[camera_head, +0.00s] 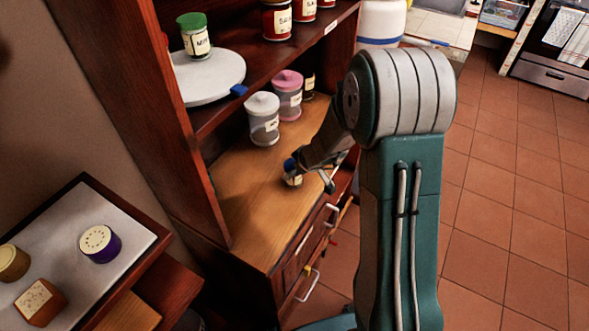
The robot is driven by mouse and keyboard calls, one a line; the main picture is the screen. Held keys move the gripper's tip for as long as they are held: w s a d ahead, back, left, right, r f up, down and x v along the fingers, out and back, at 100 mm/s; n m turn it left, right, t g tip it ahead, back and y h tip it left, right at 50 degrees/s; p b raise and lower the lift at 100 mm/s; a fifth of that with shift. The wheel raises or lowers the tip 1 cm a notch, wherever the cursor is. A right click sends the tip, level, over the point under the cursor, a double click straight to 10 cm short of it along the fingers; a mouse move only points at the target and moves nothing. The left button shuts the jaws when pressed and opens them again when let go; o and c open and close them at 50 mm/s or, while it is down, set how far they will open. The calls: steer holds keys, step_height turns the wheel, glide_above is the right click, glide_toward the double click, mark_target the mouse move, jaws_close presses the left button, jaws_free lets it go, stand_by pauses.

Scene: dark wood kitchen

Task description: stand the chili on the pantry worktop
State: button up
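A small jar with a pale label (294,180) is on the wooden pantry worktop (245,205), partly hidden by my gripper. Its label is too small to read, so I cannot tell for sure that it is the chili. Something dark blue shows at its top, either a lid or part of my gripper. My gripper (310,176) reaches down from the right just over the worktop. Its right finger stands apart from the jar, and the fingers look spread. I cannot tell whether the other finger touches the jar.
A white-lidded canister (263,120) and a pink-lidded canister (288,95) stand behind. The shelf above holds a white turntable (212,78) with a green-lidded jar (195,38), and red jars (277,20). A side table (60,240) at left holds several containers. The worktop's front left is clear.

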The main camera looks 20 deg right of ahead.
steer(key=shift+o, duration=0.8)
steer(key=shift+r, duration=0.15)
steer(key=v, duration=1.1)
steer(key=s+a+r+m, duration=0.2)
steer(key=s+a+r, duration=0.2)
steer(key=s+r, duration=0.7)
steer(key=s+r+m+h, duration=0.3)
steer(key=s+r+m, duration=0.1)
steer(key=s, duration=0.8)
steer(key=shift+d+m+h, duration=0.3)
steer(key=shift+d+m, duration=0.05)
steer(key=shift+m, duration=0.05)
